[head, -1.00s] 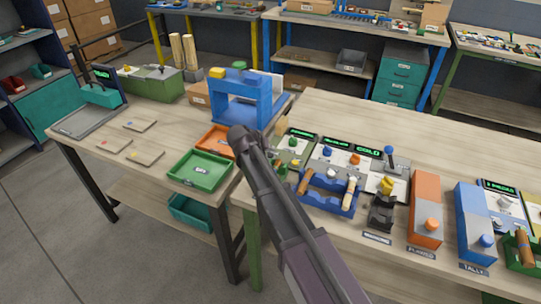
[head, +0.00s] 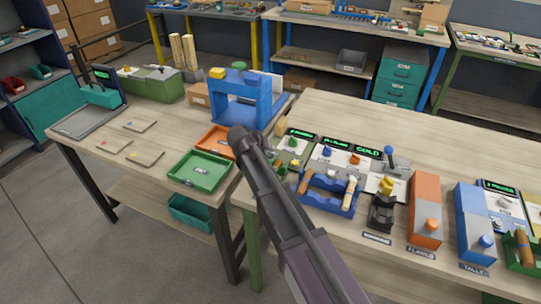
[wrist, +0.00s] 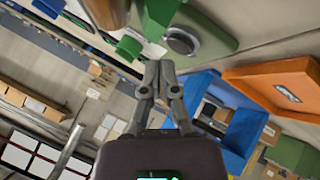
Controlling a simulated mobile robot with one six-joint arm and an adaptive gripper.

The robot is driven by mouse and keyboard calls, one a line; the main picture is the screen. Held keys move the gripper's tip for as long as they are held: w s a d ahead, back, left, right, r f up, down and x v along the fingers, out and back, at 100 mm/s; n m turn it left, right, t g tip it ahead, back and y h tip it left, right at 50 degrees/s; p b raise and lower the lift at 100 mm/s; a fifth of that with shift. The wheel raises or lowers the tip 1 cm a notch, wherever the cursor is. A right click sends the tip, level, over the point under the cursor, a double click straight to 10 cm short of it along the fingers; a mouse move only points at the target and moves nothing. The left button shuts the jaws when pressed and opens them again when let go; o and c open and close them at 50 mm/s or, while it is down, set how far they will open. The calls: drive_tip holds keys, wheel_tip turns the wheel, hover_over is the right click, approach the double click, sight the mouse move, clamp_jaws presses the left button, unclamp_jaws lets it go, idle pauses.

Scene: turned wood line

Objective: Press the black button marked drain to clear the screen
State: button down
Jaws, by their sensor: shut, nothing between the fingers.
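I cannot make out a black button marked drain in either view; the labels are too small to read surely. In the head view, small panels with green-lit screens, one a dark screen (head: 368,152), stand along the right bench with coloured knobs. A green box (head: 150,82) stands on the left bench. In the wrist view my gripper (wrist: 160,68) is shut and empty, its fingertips below a green housing with a round grey-rimmed part (wrist: 183,41). I cannot tell whether they touch. In the head view my arm hides part of the benches, and the fingers do not show.
A blue frame (head: 213,100), an orange tray (head: 212,139) and a green tray (head: 176,170) lie by my arm. Orange (head: 426,198) and blue (head: 470,213) housings and a blue rack (head: 320,203) crowd the right bench's front. The back of that bench is clear.

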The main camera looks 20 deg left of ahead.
sight(270, 156)
drive_tip(key=shift+f, duration=0.2)
drive_tip(key=shift+f+b, duration=0.25)
drive_tip(key=shift+b, duration=0.2)
drive_tip(key=shift+f, duration=0.25)
idle(0.6)
drive_tip(key=shift+s+d+f+b, duration=0.35)
drive_tip(key=shift+s+d+b, duration=0.1)
drive_tip(key=shift+s+b, duration=0.3)
idle(0.6)
drive_tip(key=shift+w+a+r+p, duration=0.15)
drive_tip(key=shift+w+r+p, duration=0.2)
drive_tip(key=shift+r+p, duration=0.25)
drive_tip(key=shift+w+a+r, duration=0.1)
drive_tip(key=shift+w+a, duration=0.1)
drive_tip(key=shift+w, duration=0.1)
drive_tip(key=shift+w+a+r+p, duration=0.1)
drive_tip(key=shift+r+p, duration=2.4)
drive_tip(key=shift+p, duration=0.25)
drive_tip(key=shift+r, duration=0.1)
